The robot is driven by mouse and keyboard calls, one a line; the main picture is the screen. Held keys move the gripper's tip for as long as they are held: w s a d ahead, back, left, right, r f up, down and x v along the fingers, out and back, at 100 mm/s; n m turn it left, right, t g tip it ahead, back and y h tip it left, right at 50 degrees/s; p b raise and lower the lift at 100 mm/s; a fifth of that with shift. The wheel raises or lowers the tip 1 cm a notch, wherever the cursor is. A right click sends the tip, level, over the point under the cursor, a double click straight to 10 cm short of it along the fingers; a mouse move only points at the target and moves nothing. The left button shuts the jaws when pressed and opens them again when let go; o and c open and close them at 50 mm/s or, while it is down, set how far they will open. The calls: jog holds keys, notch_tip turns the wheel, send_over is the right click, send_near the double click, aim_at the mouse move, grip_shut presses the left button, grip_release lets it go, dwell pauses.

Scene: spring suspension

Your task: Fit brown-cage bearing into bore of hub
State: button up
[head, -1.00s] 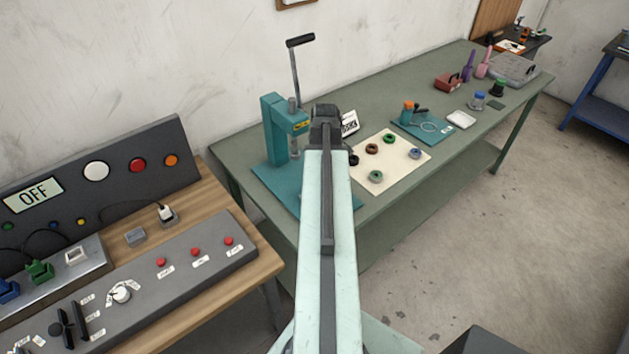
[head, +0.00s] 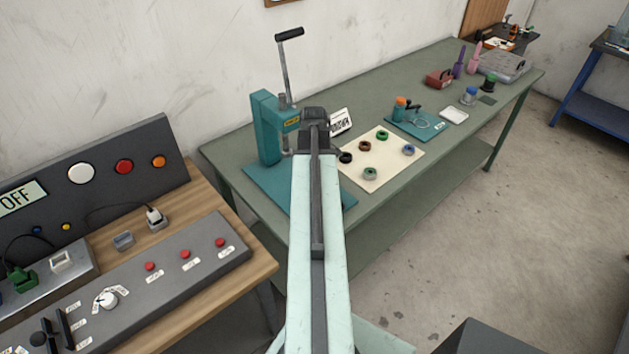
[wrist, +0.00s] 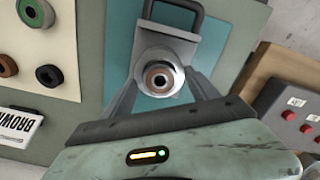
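In the head view my gripper (head: 314,116) is beside the teal press (head: 266,130), above the press's teal base plate (head: 270,183). My arm hides part of the plate.
A cream mat (head: 393,175) to the right holds several coloured rings and bearings. A white label card (head: 341,121) stands behind it. A control panel (head: 120,290) on a wooden bench is to the left. The green table's (head: 455,75) far part carries tools.

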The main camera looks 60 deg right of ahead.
notch_tip(320, 180, up, 12)
jog(key=p, duration=1.2)
jog(key=w+a, duration=1.7)
jog(key=a, duration=0.4)
jog(key=w+a+m, duration=0.1)
jog(key=w+a, duration=0.1)
jog(key=a, duration=1.2)
jog(key=w+a, duration=0.2)
jog(key=a, duration=1.3)
jog(key=shift+m, duration=0.4)
